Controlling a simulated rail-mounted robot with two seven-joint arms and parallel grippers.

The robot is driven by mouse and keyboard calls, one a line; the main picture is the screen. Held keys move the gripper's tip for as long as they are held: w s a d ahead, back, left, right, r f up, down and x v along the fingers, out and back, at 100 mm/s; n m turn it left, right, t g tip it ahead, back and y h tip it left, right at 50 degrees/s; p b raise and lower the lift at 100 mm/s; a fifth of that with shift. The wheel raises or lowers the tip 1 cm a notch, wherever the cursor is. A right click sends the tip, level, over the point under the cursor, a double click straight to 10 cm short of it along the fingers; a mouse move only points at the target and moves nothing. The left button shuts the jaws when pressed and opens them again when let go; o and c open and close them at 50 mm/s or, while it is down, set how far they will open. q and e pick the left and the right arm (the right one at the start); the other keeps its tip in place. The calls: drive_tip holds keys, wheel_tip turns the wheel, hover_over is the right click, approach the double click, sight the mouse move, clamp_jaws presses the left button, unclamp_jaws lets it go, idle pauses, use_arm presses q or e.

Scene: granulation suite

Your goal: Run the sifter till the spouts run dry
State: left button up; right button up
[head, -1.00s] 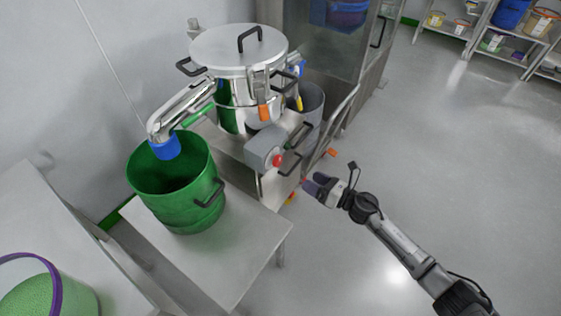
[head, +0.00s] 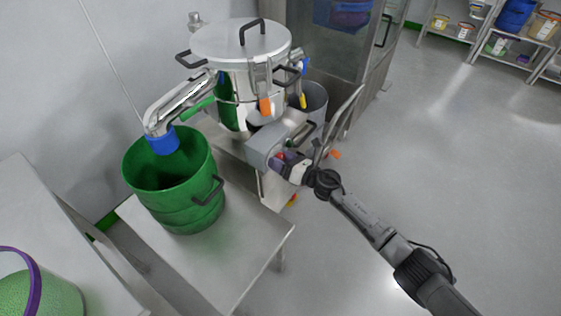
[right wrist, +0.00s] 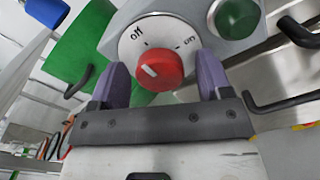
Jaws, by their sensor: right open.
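The sifter (head: 240,50) has a round steel lid with a black handle, and its silver spout (head: 180,100) ends in a blue cuff (head: 163,141) at the mouth of a green drum (head: 172,195). A grey control box (head: 262,143) is on the sifter's front. My right gripper (head: 284,160) is at this box. In the right wrist view, its purple fingers (right wrist: 164,80) are open on either side of a red knob (right wrist: 160,66). The knob's dial has off and on labels. I cannot tell whether the fingers touch the knob. My left gripper is out of view.
A green button (right wrist: 237,18) is beside the dial. A grey drum (head: 316,98) stands behind the control box, partly hidden. A steel table (head: 235,255) bears the green drum. A bucket with a purple rim (head: 40,295) is at lower left. The floor at right is clear.

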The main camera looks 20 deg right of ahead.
drive_tip(key=shift+w+a, duration=0.15)
drive_tip(key=shift+w, duration=0.05)
drive_tip(key=c, duration=0.9)
